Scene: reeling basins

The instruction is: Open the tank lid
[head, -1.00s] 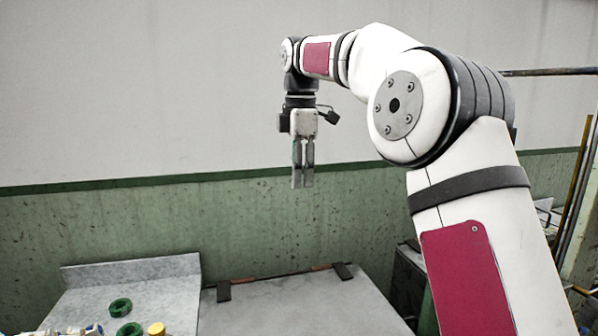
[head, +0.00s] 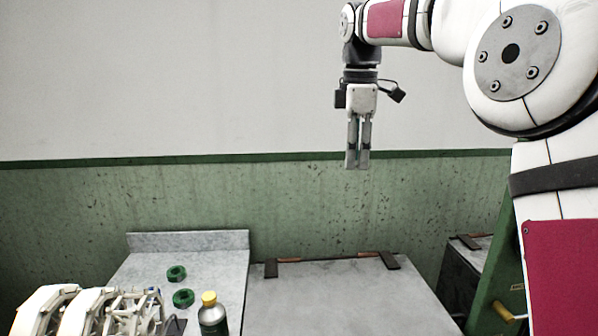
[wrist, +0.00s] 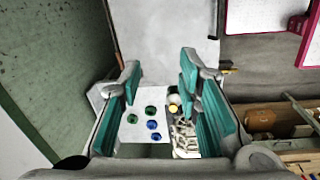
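The tank lid (head: 340,292) is a flat grey panel at the bottom centre of the head view. It lies flat and looks shut. Two dark hinges and a copper-coloured rod (head: 332,257) run along its back edge. Its front edge is cut off by the frame. My gripper (head: 357,166) hangs fingers-down, well above the lid's back edge and apart from it. In the wrist view my gripper (wrist: 160,78) shows its teal-padded fingers spread apart with nothing between them. A pale panel, apparently the lid (wrist: 165,40), lies beyond the fingertips there.
Left of the lid, a grey counter (head: 215,262) holds green rings (head: 177,273), a yellow-capped bottle (head: 212,315) and a white ribbed reel (head: 100,312). A green wall stands behind. A dark cabinet (head: 462,270) and green frame stand at right. Air above the lid is clear.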

